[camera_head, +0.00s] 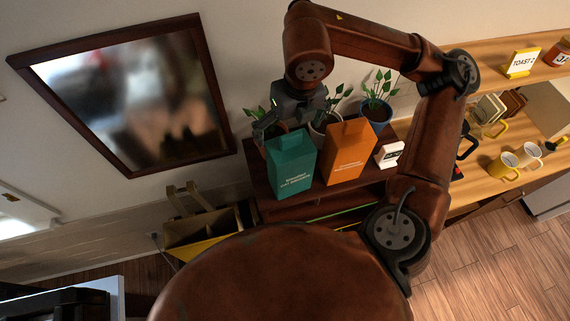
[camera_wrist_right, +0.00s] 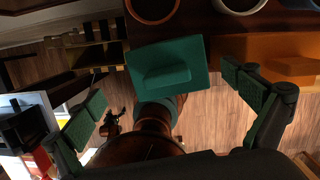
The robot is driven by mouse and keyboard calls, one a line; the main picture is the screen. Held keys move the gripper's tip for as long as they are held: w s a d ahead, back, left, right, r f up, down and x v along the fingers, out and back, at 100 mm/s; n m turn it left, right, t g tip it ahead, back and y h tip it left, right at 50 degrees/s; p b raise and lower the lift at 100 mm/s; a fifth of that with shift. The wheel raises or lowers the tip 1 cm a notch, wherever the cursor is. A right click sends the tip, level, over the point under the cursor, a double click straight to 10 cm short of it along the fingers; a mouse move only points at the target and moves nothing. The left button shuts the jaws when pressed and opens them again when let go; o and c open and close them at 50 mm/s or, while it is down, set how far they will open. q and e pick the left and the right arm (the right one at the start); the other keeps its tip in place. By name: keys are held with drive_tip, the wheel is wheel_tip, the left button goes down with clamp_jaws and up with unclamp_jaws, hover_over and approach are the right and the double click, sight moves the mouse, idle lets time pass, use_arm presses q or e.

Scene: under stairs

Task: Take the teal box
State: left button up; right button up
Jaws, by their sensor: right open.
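The teal box (camera_head: 290,163) stands upright on a dark wooden cabinet, at its left front, in the head view. In the right wrist view I look down on its top (camera_wrist_right: 165,70), which lies between the two spread fingers and ahead of them. My right gripper (camera_head: 283,118) is open and empty, above and just behind the box in the head view. It also shows in the right wrist view (camera_wrist_right: 170,108) with its green-padded fingers wide apart. Whether a finger touches the box I cannot tell. My left gripper is not in view.
An orange box (camera_head: 349,152) stands close to the right of the teal box. Potted plants (camera_head: 377,108) stand behind them, and a small white sign (camera_head: 389,154) is farther right. A wooden counter with mugs (camera_head: 503,167) is at the right. A framed mirror (camera_head: 130,95) hangs at left.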

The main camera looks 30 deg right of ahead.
sight(292, 135)
drive_tip(key=f, duration=0.1)
drive_tip(key=d+f, duration=0.1)
drive_tip(key=f, duration=0.1)
drive_tip(key=shift+h, duration=0.3)
drive_tip(key=shift+w+a+f+p, duration=0.15)
drive_tip(key=shift+f+p, duration=0.4)
drive_tip(key=shift+f, duration=0.8)
drive_tip(key=shift+w+f+p, duration=0.2)
drive_tip(key=shift+f+p, duration=0.3)
drive_tip(key=shift+f, duration=0.85)
drive_tip(key=shift+c, duration=0.4)
drive_tip(key=c, duration=1.7)
drive_tip(key=shift+r, duration=0.15)
